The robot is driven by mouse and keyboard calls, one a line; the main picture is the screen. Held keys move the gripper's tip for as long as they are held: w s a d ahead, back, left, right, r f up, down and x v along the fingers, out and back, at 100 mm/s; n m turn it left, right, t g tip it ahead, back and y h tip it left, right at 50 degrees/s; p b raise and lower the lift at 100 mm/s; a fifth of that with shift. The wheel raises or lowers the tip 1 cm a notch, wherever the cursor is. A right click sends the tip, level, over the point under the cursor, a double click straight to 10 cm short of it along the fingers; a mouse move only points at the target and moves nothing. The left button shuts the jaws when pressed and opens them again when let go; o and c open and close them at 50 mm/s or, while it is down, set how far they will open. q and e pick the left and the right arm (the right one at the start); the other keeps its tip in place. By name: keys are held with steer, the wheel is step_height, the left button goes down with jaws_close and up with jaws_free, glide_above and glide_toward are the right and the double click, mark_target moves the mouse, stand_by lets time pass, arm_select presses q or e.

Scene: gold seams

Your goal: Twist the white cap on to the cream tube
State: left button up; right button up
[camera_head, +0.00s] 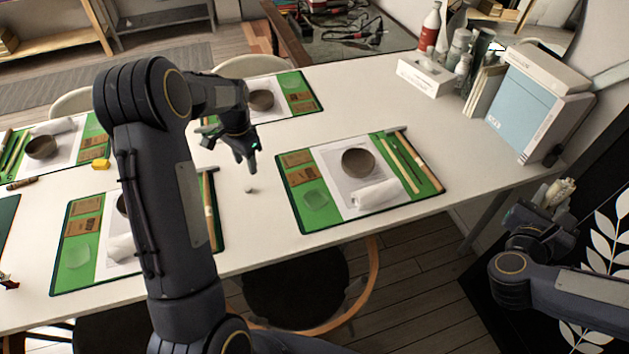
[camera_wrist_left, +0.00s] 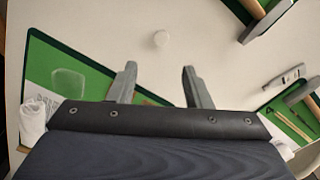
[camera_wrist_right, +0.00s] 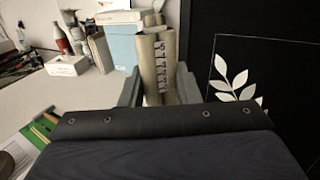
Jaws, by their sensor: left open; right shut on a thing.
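The small white cap (camera_head: 249,189) stands on the white table, clear of the mats. It also shows in the left wrist view (camera_wrist_left: 161,38), beyond my left fingertips. My left gripper (camera_head: 247,165) is open and empty, pointing down above the table near the cap; its spread fingers (camera_wrist_left: 159,67) show in the left wrist view. My right gripper (camera_head: 543,213) is shut on the cream tube (camera_head: 561,189), off the right end of the table. In the right wrist view the cream tube (camera_wrist_right: 150,70) stands between the fingers, with dark lettering-like marks on it.
Green mats carry bowls and tools; one mat (camera_head: 312,222) lies right of the cap. A white tissue box (camera_head: 425,77), bottles and a pale blue box (camera_head: 530,100) stand at the table's right end. Bare table surrounds the cap.

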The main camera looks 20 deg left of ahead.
mark_target(249, 186)
arm_select(q)
steer(key=shift+f, duration=1.85)
steer(key=f, duration=0.2)
steer(key=f+p, duration=0.1)
steer(key=f, duration=0.1)
steer(key=shift+s+a, duration=0.15)
steer(key=shift+s, duration=0.15)
steer(key=shift+f, duration=0.6)
steer(key=shift+c, duration=0.4)
jaws_close()
